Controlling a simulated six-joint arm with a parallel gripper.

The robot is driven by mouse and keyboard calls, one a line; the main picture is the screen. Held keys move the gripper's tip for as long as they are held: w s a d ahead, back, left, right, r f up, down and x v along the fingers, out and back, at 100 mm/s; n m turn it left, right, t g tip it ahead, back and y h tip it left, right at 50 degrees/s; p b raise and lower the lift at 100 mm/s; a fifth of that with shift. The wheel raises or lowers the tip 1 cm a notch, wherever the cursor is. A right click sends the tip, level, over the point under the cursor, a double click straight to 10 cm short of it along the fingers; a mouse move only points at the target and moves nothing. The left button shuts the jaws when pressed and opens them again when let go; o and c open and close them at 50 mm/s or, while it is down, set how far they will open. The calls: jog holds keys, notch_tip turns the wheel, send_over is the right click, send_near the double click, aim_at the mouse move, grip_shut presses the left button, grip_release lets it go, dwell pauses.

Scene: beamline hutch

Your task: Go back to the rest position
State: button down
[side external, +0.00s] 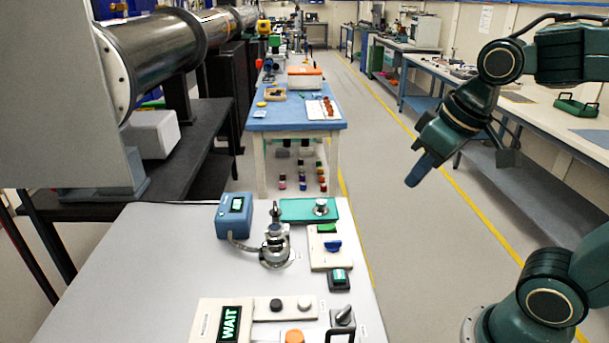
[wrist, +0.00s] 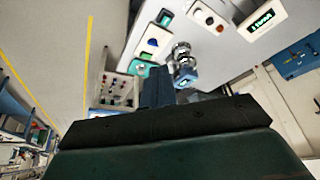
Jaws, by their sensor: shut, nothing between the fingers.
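My gripper (side external: 418,172) hangs at the upper right in the side external view, above the floor aisle and clear of the table. Its fingers are shut with nothing between them. The wrist view shows the shut blue fingers (wrist: 157,90) from behind, with the bench beyond them. My arm is bent, with the forearm pointing down and to the left.
A blue-topped table (side external: 297,118) stands behind. The space around my gripper is free.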

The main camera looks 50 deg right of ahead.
jog(key=shift+t, duration=0.4)
jog(key=shift+s+a+f, duration=0.1)
jog(key=shift+s+f, duration=0.05)
jog(key=shift+s, duration=0.75)
jog(key=shift+s+a+f, duration=0.15)
jog(key=shift+s+f, duration=0.05)
jog(key=shift+s, duration=0.65)
jog(key=shift+s+a+f, duration=0.1)
jog(key=shift+s+f, duration=0.05)
jog(key=shift+s, duration=0.75)
